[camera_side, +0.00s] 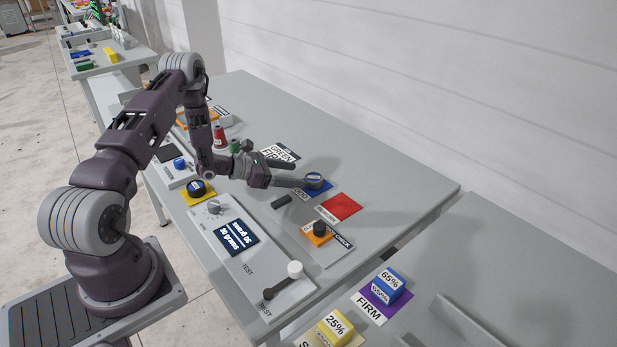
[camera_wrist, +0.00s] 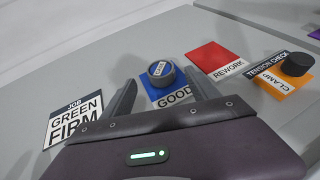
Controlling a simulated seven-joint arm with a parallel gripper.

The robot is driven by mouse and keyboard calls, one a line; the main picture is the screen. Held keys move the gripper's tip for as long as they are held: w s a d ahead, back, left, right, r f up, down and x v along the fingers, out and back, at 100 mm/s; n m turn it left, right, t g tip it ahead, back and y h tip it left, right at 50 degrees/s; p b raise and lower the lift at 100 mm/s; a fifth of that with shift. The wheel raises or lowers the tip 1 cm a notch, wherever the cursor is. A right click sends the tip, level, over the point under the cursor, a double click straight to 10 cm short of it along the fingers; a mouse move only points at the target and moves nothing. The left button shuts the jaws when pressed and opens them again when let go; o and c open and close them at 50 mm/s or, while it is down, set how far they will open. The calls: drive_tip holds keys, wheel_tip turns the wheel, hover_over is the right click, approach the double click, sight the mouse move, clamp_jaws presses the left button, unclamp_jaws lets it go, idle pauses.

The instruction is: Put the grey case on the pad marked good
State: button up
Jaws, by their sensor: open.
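My gripper (camera_side: 300,174) is open, low over the table to the left of the case. In the wrist view its fingers (camera_wrist: 160,84) are spread wide, with the case between and just beyond their tips. Nothing is held.
A red REWORK pad (camera_side: 339,207) and an orange tension check pad (camera_side: 316,234) with a dark knob-like piece lie to the right. A GREEN FIRM job card (camera_side: 280,153) lies behind my gripper.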

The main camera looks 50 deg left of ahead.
drive_tip(key=v, duration=0.4)
drive_tip(key=shift+s+r, duration=0.1)
drive_tip(key=shift+s, duration=0.05)
drive_tip(key=s+d+r+m+g+h, duration=0.3)
drive_tip(key=d+r+m+g+h, duration=0.35)
drive_tip(key=d+r+m, duration=1.2)
drive_tip(key=s+d+r+m+g+y, duration=0.2)
drive_tip(key=s+d+r+m+y, duration=0.15)
drive_tip(key=s+d, duration=0.4)
drive_tip(key=s+d+r+m+g+y, duration=0.25)
drive_tip(key=s+d+r+m, duration=0.2)
drive_tip(key=s, duration=0.65)
drive_tip(key=s+a+r+m+t+y, duration=0.1)
drive_tip(key=s+a+m+t+y, duration=0.3)
drive_tip(key=s+a+m+y, duration=0.1)
drive_tip(key=shift+s+a+r+m, duration=0.2)
drive_tip(key=shift+s+m, duration=0.15)
drive_tip(key=shift+s, duration=0.4)
